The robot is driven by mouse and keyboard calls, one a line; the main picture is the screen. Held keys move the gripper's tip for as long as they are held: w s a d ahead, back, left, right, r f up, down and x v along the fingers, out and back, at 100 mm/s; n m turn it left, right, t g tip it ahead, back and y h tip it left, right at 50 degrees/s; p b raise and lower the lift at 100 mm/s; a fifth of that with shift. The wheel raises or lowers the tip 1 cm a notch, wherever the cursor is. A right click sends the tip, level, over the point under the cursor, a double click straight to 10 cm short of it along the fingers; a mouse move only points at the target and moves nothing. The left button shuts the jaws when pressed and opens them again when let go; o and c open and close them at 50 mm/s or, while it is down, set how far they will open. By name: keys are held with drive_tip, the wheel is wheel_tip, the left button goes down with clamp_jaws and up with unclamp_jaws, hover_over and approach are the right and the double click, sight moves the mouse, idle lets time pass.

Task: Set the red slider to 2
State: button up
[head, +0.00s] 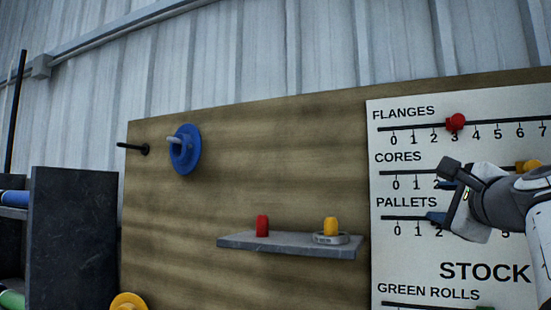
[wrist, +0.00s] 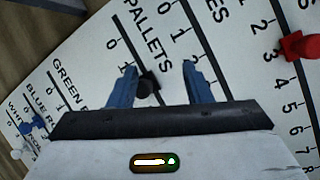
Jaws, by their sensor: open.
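The red slider (head: 455,122) is a round knob on the FLANGES scale, the top row of the white stock board (head: 480,245). It stands at about 3. In the wrist view the red slider (wrist: 301,46) is at the right edge, clear of the fingers. My gripper (head: 440,201) is open in front of the CORES and PALLETS rows, below and left of the red slider. In the wrist view my gripper (wrist: 159,66) has its blue fingers to either side of a black slider (wrist: 149,83) on the PALLETS scale. I cannot tell whether they touch it.
A yellow slider (head: 527,166) is on the CORES row, partly behind my arm. A blue slider (wrist: 34,124) is on a lower row. Left of the board, a small shelf (head: 280,245) holds a red piece and a yellow piece. A blue flange (head: 186,150) hangs further left.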

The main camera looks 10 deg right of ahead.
sight(460, 121)
drive_tip(key=s+d+r+m+t+h, duration=0.1)
drive_tip(key=r, duration=0.3)
drive_tip(key=s+d+r+m+t+h+p, duration=0.1)
drive_tip(key=s+r+m, duration=0.1)
drive_tip(key=r, duration=0.3)
drive_tip(key=s+d+r+m+h, duration=0.1)
drive_tip(key=s+r, duration=0.1)
drive_tip(key=r, duration=0.2)
drive_tip(key=shift+d+r+m+t, duration=0.35)
drive_tip(key=shift+d+m+t, duration=0.05)
drive_tip(key=p+x, duration=0.3)
drive_tip(key=x, duration=0.4)
drive_tip(key=shift+w+f, duration=0.1)
drive_tip(key=shift+f, duration=0.1)
drive_tip(key=shift+c, duration=0.3)
clamp_jaws()
